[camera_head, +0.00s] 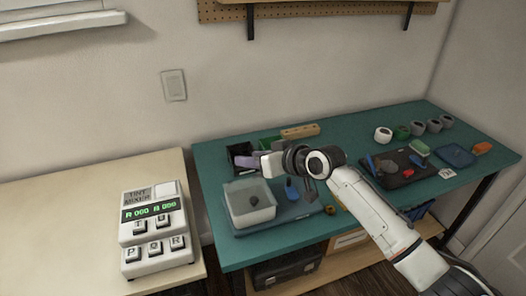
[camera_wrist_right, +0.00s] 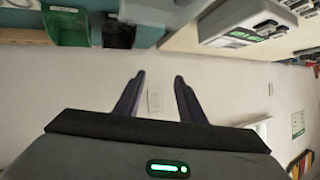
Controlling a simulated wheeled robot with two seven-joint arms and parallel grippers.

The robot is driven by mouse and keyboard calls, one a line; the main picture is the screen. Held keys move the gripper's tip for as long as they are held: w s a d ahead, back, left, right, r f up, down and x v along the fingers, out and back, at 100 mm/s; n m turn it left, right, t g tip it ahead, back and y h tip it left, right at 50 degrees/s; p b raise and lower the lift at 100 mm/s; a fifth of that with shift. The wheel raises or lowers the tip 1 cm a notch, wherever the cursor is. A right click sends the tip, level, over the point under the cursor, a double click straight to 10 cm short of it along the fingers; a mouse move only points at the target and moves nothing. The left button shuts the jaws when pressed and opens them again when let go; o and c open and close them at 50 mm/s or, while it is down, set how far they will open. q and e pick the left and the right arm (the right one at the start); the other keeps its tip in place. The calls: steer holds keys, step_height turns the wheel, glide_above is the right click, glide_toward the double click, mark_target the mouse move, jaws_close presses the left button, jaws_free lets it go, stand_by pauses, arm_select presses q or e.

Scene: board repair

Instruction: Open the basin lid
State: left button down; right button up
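The basin (camera_head: 262,216) is a pale box on a blue tray at the left front of the teal bench. Its translucent lid (camera_head: 238,191) appears to lie on top, with a dark knob (camera_head: 254,201) in the middle. My right gripper (camera_head: 243,161) is above and behind the basin, pointing left, apart from the lid. In the right wrist view its two dark fingers (camera_wrist_right: 158,85) are spread with nothing between them. The basin is not seen in that view. My left gripper is not in view.
A tint mixer (camera_head: 155,228) stands on the pale table at left. Black and green bins (camera_head: 268,145) sit behind the basin. A blue tool (camera_head: 291,190) lies right of it.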

steer(key=shift+s+d+r, duration=0.6)
steer(key=shift+d+r, duration=0.05)
steer(key=shift+r, duration=0.15)
steer(key=shift+s+d+r, duration=0.6)
steer(key=shift+d+r, duration=0.05)
steer(key=shift+r, duration=0.15)
steer(key=v, duration=1)
steer(key=shift+s+b, duration=0.15)
steer(key=shift+b, duration=0.3)
